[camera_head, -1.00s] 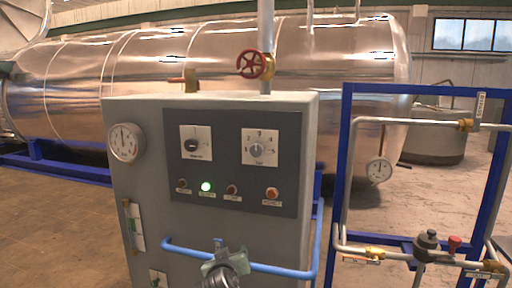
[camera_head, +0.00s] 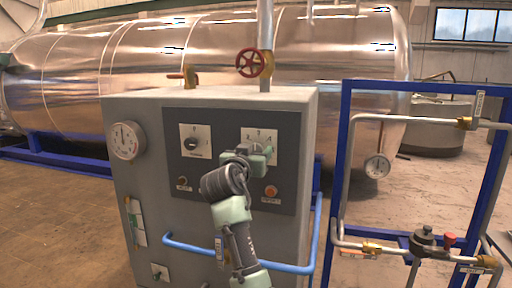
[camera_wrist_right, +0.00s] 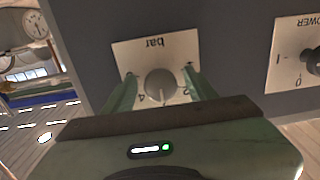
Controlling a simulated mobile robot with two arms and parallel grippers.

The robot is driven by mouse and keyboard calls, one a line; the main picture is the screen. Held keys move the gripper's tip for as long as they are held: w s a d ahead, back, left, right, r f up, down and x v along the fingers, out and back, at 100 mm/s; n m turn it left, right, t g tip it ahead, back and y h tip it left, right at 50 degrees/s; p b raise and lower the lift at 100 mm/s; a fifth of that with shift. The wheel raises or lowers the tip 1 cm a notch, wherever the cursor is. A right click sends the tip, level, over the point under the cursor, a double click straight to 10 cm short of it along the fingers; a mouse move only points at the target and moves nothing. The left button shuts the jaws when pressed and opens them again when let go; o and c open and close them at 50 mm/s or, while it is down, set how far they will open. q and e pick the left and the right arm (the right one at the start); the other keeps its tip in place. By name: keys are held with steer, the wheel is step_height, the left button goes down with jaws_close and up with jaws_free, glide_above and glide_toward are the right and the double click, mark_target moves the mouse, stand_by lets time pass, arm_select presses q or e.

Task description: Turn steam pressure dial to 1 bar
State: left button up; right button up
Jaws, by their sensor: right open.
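The steam pressure dial is a grey round knob on a white plate (camera_head: 262,134) at the right of the dark control panel. In the right wrist view the knob (camera_wrist_right: 160,84) shows upside down, with "bar" on its plate and a "4" near one finger. Its pointer setting cannot be read. My right gripper (camera_head: 247,156) is in front of the plate and hides part of it. In the right wrist view its two fingers (camera_wrist_right: 159,74) are open, one on each side of the knob, with gaps between. My left gripper is not in view.
The power switch (camera_head: 191,144) sits left of the dial on its own white plate. A round gauge (camera_head: 126,140) is on the cabinet's left. A blue rail (camera_head: 290,267) runs along the cabinet front. A blue pipe frame (camera_head: 346,160) stands at the right.

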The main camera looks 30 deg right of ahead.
steer(key=shift+w+d, duration=0.2)
steer(key=shift+w, duration=0.05)
jaws_close()
